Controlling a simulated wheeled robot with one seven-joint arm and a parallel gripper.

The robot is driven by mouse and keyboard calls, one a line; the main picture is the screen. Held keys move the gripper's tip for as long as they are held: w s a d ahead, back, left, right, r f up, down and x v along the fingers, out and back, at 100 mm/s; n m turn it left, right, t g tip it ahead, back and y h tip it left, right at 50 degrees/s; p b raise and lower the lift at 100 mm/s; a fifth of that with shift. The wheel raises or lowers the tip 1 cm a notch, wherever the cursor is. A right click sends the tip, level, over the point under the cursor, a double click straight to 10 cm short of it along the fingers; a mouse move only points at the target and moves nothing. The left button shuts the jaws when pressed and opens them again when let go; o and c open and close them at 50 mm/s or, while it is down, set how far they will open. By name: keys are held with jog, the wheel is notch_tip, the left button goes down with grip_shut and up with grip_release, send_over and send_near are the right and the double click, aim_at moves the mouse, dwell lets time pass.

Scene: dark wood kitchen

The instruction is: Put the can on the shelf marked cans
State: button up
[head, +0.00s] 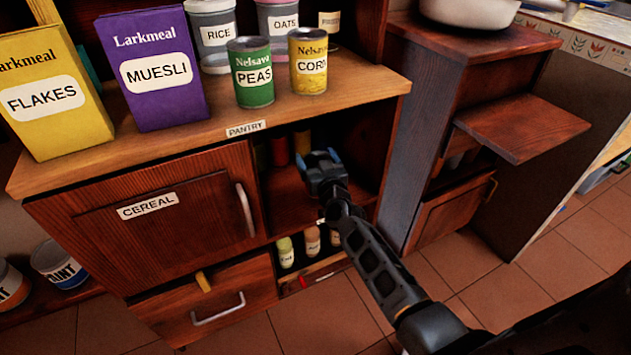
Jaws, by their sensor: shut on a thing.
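A green PEAS can (250,72) and a yellow CORN can (308,62) stand upright on the pantry top (350,88). My gripper (321,157) is at the open compartment (284,192) below the top, right of the CEREAL door. Its blue-tipped fingers point into the compartment. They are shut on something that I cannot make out. Reddish and brownish cylinders (278,151) stand in shadow at the back, partly behind the gripper. A pale label (320,221) on the compartment's lower edge is mostly hidden by my arm; I cannot read it.
Small bottles (286,252) stand on a lower shelf. FLAKES (45,95) and MUESLI (155,70) boxes stand left on top. A side cabinet (440,90) with a protruding board (525,127) stands to the right.

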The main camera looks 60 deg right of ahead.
jog(key=shift+f+b, duration=1.9)
jog(key=shift+f, duration=0.35)
jog(key=shift+f, duration=0.2)
jog(key=o, duration=1.3)
jog(key=shift+r, duration=0.2)
jog(key=p+v, duration=0.3)
jog(key=v, duration=0.9)
jog(key=shift+a+f, duration=0.1)
jog(key=shift+a, duration=0.05)
